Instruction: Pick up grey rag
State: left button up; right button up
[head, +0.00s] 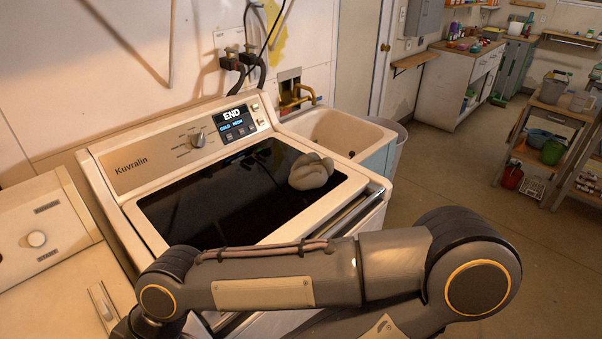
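The grey rag (311,172) lies in a crumpled heap on the right part of the washing machine's dark glass lid (215,205). It looks soft and rounded, and nothing covers it. One of my arms crosses the bottom of the head view in front of the machine and hides part of its front edge. Neither of my grippers shows in the view, so I cannot see their fingers. No gripper is seen at the rag.
The washer's control panel (190,140) rises behind the lid. A utility sink (345,135) with a brass faucet (297,96) stands right of it. A second white appliance (45,240) is at left. A shelf cart (555,125) stands at far right, with open floor before it.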

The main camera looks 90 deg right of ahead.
aim_at(310, 171)
jog(key=k+z, duration=0.2)
jog(key=z, duration=2.65)
jog(key=i+l+u, duration=0.1)
jog(key=i+l, duration=0.55)
jog(key=i+u, duration=0.1)
jog(key=u, duration=1.55)
